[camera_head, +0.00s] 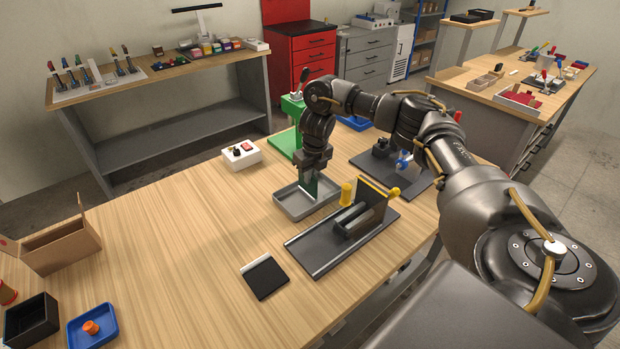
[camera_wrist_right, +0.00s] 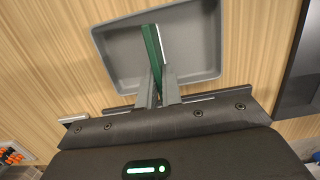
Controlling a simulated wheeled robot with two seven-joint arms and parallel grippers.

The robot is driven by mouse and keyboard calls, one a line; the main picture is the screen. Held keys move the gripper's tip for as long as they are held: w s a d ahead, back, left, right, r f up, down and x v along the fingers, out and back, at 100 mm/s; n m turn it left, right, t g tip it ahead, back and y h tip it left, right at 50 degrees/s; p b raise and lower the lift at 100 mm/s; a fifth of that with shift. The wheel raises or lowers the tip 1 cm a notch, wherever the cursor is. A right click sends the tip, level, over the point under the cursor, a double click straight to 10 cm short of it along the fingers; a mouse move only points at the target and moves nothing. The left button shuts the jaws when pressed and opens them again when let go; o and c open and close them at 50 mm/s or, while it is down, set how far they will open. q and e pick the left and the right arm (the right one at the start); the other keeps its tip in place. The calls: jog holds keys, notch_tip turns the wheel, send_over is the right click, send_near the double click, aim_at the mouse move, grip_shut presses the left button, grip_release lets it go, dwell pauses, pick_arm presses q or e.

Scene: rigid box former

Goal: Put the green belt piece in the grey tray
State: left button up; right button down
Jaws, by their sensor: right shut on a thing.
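The grey tray (camera_head: 296,209) lies on the wooden table near its middle. My right gripper (camera_head: 313,172) is above the tray, pointing down, and is shut on the green belt piece (camera_head: 311,188). In the right wrist view the green belt piece (camera_wrist_right: 152,48) stands out from between the fingers (camera_wrist_right: 157,88), over the floor of the grey tray (camera_wrist_right: 200,60). I cannot tell whether the piece touches the tray floor. My left gripper is not in view.
A dark former with a yellow handle (camera_head: 346,194) stands right of the tray on a black base (camera_head: 320,258). A black pad (camera_head: 265,278) lies in front. The table's left middle is clear.

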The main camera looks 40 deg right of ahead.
jog(key=shift+d+f, duration=0.1)
jog(key=shift+f, duration=0.2)
jog(key=c, duration=1.6)
grip_release()
jog(key=shift+f, duration=0.15)
jog(key=shift+o, duration=0.2)
jog(key=shift+r, duration=0.4)
notch_tip(320, 180, up, 12)
jog(key=s+p, duration=0.1)
jog(key=p, duration=0.1)
jog(key=shift+s+f, duration=0.2)
jog(key=shift+s, duration=0.2)
